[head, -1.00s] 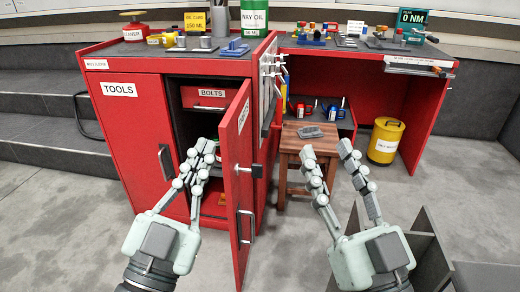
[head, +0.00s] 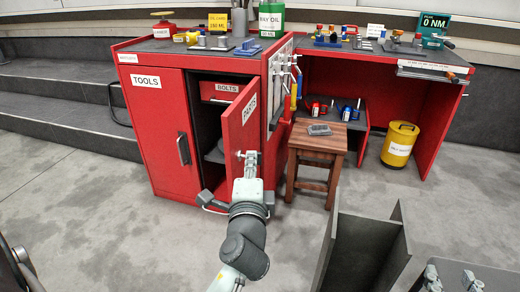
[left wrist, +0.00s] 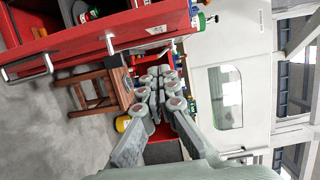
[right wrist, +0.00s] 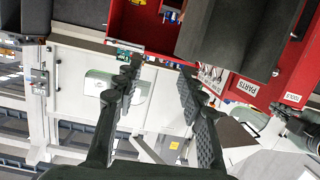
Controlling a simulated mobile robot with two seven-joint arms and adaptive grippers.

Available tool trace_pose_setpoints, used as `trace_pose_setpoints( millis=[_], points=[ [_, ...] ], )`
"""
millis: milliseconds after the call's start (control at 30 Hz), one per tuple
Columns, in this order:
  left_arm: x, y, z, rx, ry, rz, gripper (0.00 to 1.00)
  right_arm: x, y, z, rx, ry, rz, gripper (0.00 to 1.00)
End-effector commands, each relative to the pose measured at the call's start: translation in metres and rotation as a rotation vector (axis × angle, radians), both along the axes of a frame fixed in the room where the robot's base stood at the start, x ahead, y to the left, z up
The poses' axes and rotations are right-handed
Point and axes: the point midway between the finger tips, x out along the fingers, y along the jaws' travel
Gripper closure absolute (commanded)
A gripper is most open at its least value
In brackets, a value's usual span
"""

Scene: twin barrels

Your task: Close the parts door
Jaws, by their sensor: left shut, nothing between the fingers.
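The red parts door (head: 238,132), labelled PARTS, stands ajar on the right side of the red cabinet, and its dark interior shows through the gap. The label also shows in the right wrist view on the parts door (right wrist: 245,88). My left gripper (head: 248,158) is shut and empty in front of the outer face of the door. Whether it touches the door I cannot tell. It hides the lower part of the door. In the left wrist view its fingers (left wrist: 160,85) are together. My right gripper (right wrist: 158,75) is open and empty, away from the door.
The tools door (head: 155,120) beside the gap is closed. A red bolts drawer (head: 220,91) is inside the cabinet.

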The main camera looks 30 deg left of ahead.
Motion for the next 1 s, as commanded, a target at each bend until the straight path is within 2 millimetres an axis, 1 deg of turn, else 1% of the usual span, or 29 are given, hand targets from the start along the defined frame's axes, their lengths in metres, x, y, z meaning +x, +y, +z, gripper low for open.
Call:
trace_pose_setpoints(
  millis=[233,400,467,533,700,833,1000],
  points=[
    [0.041,0.024,0.003,0.003,-0.004,-0.001,1.0,-0.002,-0.007,-0.011,-0.025,0.057,-0.014,0.6],
    [0.073,0.042,0.002,0.001,-0.004,-0.002,1.0,-0.003,-0.009,-0.014,-0.03,0.068,-0.016,0.6],
    [0.083,0.048,0.002,0.0,-0.004,-0.001,1.0,-0.003,-0.009,-0.014,-0.03,0.067,-0.016,0.6],
    [0.075,0.06,0.001,0.002,-0.001,-0.001,1.0,-0.003,-0.01,-0.016,-0.034,0.076,-0.018,0.6],
    [0.07,0.078,0.0,-0.001,-0.002,-0.004,1.0,-0.004,-0.012,-0.019,-0.039,0.089,-0.022,0.6],
    [0.068,0.083,0.001,-0.003,-0.002,-0.005,1.0,-0.004,-0.013,-0.02,-0.041,0.096,-0.024,0.6],
    [0.068,0.083,0.0,-0.003,-0.002,-0.005,1.0,-0.005,-0.013,-0.02,-0.042,0.097,-0.025,0.6]
  ],
)
